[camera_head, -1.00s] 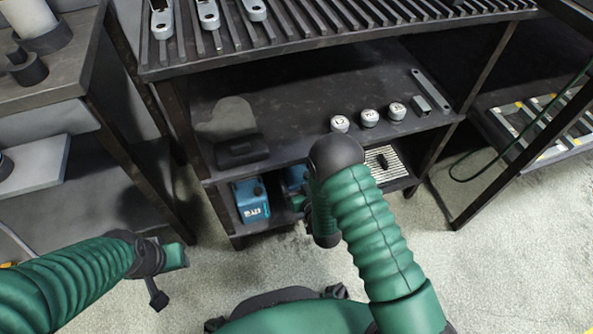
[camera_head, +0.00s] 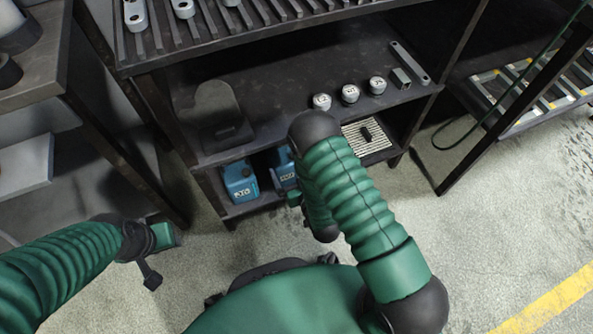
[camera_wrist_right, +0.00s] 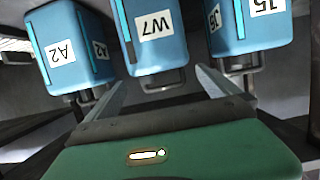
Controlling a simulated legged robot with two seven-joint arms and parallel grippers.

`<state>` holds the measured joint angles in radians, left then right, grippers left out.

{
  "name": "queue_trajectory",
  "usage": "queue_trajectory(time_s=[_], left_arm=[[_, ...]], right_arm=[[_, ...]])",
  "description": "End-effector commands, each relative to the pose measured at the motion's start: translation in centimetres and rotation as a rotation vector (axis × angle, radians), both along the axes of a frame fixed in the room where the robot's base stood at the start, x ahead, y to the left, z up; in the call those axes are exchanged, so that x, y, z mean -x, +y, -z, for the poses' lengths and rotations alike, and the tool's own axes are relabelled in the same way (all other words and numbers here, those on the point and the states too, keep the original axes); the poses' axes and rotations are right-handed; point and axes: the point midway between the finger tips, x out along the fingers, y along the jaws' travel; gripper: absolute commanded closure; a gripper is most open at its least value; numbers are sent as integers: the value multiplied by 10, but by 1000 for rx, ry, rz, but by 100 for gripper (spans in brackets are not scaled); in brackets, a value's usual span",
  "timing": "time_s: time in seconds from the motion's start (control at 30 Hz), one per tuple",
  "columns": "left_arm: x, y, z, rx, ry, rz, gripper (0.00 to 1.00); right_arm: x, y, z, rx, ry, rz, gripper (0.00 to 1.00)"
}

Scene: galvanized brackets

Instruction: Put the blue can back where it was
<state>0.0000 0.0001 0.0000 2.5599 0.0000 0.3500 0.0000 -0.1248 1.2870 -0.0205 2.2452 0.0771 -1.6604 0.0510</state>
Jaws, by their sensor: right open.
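Blue cans stand on the lower shelf of the dark rack; in the head view one (camera_head: 240,182) is in clear view and another (camera_head: 283,170) is partly behind my right arm. The right wrist view shows three cans, labelled A2 (camera_wrist_right: 68,48), W7 (camera_wrist_right: 152,30) and J5 (camera_wrist_right: 250,25). My right gripper (camera_wrist_right: 158,75) is open, its fingers spread on either side of the lower part of the W7 can; contact cannot be made out. In the head view my right gripper (camera_head: 296,198) is mostly hidden. My left gripper (camera_head: 165,238) is away from the rack, over the floor.
Several small round grey parts (camera_head: 350,94), a grey block (camera_head: 401,78) and a dark case (camera_head: 227,133) are on the middle shelf. A striped grate (camera_head: 365,138) lies at the lower shelf's right. A rack leg (camera_head: 440,188) stands right; the front floor is clear.

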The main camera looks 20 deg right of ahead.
Motion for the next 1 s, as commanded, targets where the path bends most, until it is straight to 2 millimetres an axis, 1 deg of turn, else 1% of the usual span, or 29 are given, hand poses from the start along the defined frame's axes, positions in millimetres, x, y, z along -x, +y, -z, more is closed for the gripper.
queue_trajectory(time_s=[0.03, 0.1, 0.2, 0.3, 0.37, 0.47, 0.5, 0.57, 0.63, 0.67, 0.7, 0.77, 0.8, 0.87, 0.9, 1.0], left_arm=[[0, 0, -16, 0, 0, 0, 64], [0, 0, -23, 0, 0, 0, 64], [0, 0, -29, 0, 0, 0, 64], [0, 0, -31, 0, 0, 0, 64], [0, 0, -31, 0, 0, 0, 64], [0, 0, -30, 0, 0, 0, 64], [0, 0, -30, 0, 0, 0, 64], [0, 0, -30, 0, 0, 0, 64], [0, 0, -30, 0, 0, 0, 64], [0, 0, -30, 0, 0, 0, 64], [0, 0, -30, 0, 0, 0, 64], [0, 0, -30, 0, 0, 0, 64], [0, 0, -30, 0, 0, 0, 64], [0, 0, -29, 0, 0, 0, 64], [0, 0, -29, 0, 0, 0, 64], [0, 0, -29, 0, 0, 0, 64]], right_arm=[[14, 0, -11, 0, 7, 0, 0], [29, -1, -14, 0, 7, -1, 0], [45, -1, -17, -1, 5, -1, 0], [52, -1, -19, -2, 5, 0, 0], [47, -2, -21, -3, 24, 4, 0], [27, -3, -31, -8, 116, 17, 0], [18, -4, -39, -10, 175, 23, 0], [11, -7, -52, -13, 281, 29, 0], [14, -9, -72, -14, 413, 33, 0], [19, -11, -81, -14, 470, 34, 0], [29, -13, -94, -11, 544, 34, 0], [50, -16, -115, -7, 658, 32, 0], [67, -19, -129, -4, 729, 31, 0], [93, -22, -147, 1, 826, 31, 0], [111, -24, -158, 5, 882, 31, 0], [145, -28, -176, 13, 985, 30, 0]])
